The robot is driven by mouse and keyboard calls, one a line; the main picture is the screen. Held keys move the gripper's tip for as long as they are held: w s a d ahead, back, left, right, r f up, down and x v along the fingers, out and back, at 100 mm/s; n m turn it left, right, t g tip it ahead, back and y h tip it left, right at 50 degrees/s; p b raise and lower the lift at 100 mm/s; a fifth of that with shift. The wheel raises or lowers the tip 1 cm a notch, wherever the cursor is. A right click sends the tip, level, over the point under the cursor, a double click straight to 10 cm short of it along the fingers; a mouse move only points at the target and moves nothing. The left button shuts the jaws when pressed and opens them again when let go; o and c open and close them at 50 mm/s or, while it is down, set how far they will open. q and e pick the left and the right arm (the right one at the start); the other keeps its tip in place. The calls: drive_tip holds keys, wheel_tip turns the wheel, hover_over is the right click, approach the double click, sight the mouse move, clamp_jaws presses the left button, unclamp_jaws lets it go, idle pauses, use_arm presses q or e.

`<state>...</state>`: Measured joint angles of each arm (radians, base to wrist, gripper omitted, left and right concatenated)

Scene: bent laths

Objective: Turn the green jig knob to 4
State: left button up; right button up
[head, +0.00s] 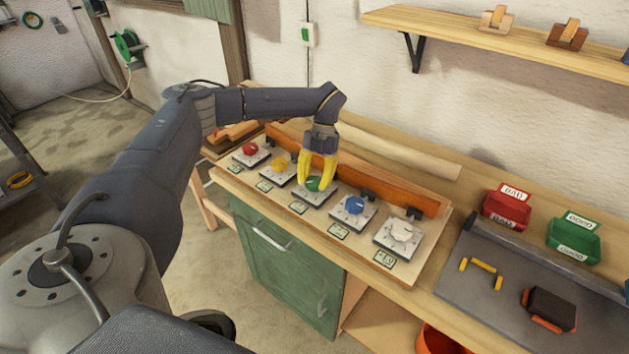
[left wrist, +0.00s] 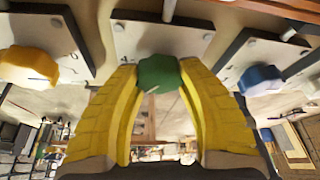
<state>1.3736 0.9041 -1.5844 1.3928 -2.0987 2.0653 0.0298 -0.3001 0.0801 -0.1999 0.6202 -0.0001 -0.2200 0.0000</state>
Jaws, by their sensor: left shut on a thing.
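The green jig knob (head: 314,183) sits on its pale plate, in the middle of a row of knobs on the jig board. My left gripper (head: 316,185) reaches down from above with yellow fingers and is shut on the green knob. In the left wrist view the green knob (left wrist: 158,73) lies between the two yellow fingertips, with a short pale mark on its face. The number it points to cannot be read, and the fingers partly cover its plate. My right gripper is not in view.
A red knob (head: 250,149) and yellow knob (head: 280,164) stand to the left, a blue knob (head: 355,204) and white knob (head: 401,231) to the right. An orange-brown rail (head: 400,188) runs behind. Red (head: 507,208) and green (head: 573,238) bins stand farther right.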

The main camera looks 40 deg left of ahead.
use_arm(q)
drive_tip(key=m+y, duration=0.1)
drive_tip(key=m, duration=0.2)
drive_tip(key=m+y, duration=0.1)
drive_tip(key=m, duration=0.2)
drive_tip(key=shift+s+m, duration=0.15)
drive_tip(key=shift+m, duration=0.15)
drive_tip(key=m+y, duration=0.1)
drive_tip(key=m, duration=0.1)
drive_tip(key=m+y, duration=0.1)
drive_tip(key=m, duration=0.2)
drive_tip(key=shift+f+t, duration=0.1)
drive_tip(key=shift+t, duration=0.3)
drive_tip(key=shift+m, duration=0.3)
drive_tip(key=o, duration=1.3)
drive_tip(key=shift+c, duration=0.2)
drive_tip(key=v, duration=1.2)
